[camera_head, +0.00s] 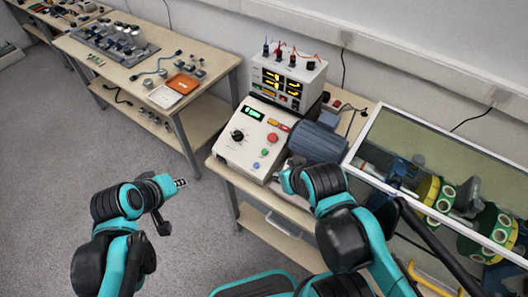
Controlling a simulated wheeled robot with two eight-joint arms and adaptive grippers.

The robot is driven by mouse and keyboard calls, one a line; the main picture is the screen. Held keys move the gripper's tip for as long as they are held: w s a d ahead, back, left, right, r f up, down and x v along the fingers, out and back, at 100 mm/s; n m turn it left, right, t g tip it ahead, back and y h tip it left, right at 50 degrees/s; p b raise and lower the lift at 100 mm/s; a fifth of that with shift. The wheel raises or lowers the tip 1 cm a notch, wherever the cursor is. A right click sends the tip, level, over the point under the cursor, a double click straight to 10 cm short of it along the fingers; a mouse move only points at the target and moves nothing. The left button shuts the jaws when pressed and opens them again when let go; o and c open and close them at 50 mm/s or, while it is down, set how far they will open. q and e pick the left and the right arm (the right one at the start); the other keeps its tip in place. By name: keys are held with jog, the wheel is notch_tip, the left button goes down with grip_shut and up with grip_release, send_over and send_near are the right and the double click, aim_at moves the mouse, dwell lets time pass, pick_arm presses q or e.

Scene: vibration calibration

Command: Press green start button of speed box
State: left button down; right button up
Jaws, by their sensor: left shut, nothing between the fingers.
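The speed box (245,150) is a pale sloped console on the bench, with a lit green display (252,113), a black knob (237,135) and a red button (272,137). A small green button (265,152) sits just below the red one. My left gripper (182,183) is shut and empty, in the air left of the bench and apart from the box. My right gripper (279,177) is beside the box's lower right corner; its fingers are small and partly hidden, so I cannot tell whether it touches the box.
A white power unit (288,78) with yellow displays stands behind the box. A blue-grey motor (318,140) is to its right, then a glass-covered rig (435,165) with yellow and green discs. Another table (205,62) with parts is at the back left. The floor between is clear.

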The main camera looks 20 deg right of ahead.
aim_at(264, 152)
pick_arm(q)
jog(key=w+d+f+n+g+h, duration=0.1)
jog(key=w+d+n+h, duration=0.3)
jog(key=d, duration=0.7)
jog(key=w+d+f+n+g+h, duration=0.1)
jog(key=w+d+n+h, duration=0.3)
jog(key=d, duration=0.7)
jog(key=shift+w+d+f+h+b, duration=0.25)
jog(key=shift+w+f+h, duration=0.2)
jog(key=shift+w+h, duration=0.55)
jog(key=shift+f, duration=0.1)
jog(key=f+b, duration=0.2)
jog(key=w+d+f+b, duration=0.1)
jog(key=f+b, duration=0.1)
jog(key=w+d+f+b, duration=0.1)
jog(key=f, duration=0.2)
jog(key=shift+d+b, duration=0.2)
jog(key=shift+b, duration=0.2)
jog(key=shift+w+d+f+b, duration=0.25)
jog(key=shift+f+b, duration=0.1)
